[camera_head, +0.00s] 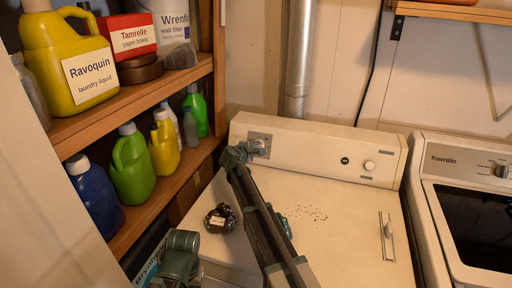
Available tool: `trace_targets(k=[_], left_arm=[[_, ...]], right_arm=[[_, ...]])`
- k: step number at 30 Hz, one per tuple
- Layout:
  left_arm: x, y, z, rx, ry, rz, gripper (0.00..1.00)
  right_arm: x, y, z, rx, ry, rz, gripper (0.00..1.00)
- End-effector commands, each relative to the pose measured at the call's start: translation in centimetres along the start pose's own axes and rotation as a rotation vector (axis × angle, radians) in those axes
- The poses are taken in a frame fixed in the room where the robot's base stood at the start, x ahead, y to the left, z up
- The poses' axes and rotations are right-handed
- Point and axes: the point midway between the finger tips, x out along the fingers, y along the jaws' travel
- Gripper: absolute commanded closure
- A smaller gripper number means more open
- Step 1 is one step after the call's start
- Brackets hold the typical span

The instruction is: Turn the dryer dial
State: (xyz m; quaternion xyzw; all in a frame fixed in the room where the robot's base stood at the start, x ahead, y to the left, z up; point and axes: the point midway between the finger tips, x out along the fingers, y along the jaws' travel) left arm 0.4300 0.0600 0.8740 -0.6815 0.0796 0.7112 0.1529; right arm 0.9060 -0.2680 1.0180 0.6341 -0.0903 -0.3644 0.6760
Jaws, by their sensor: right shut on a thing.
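The dryer (345,215) is the cream machine in the middle, with a raised control panel (315,148) along its back. The dryer dial (259,144) sits on a grey metal plate at the panel's left end, partly hidden by my gripper. My right gripper (250,149) is at this dial and shut on it; its fingertips are small and hard to make out. My right arm reaches up to it from the bottom middle. A part of my other arm shows at the lower left, but no left fingers are visible.
A dark round item (220,218) with a label and scattered specks (308,214) lie on the dryer top. A second knob (369,165) is on the panel's right. Shelves with bottles (131,165) stand close on the left; a Kuvralin machine (465,165) stands on the right.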

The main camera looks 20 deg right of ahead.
Motion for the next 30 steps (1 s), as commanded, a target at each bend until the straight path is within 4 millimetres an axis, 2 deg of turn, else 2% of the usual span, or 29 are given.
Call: trace_targets(k=[18, 30], left_arm=[[-1.1, -0.1, 0.1, 0.000, 0.000, 0.000, 1.00], [-1.5, -0.1, 0.1, 0.000, 0.000, 0.000, 1.00]], right_arm=[[-0.1, -0.1, 0.0, 0.575, 0.000, -0.061, 1.00], [-0.1, -0.2, -0.1, 0.838, 0.001, -0.088, 1.00]])
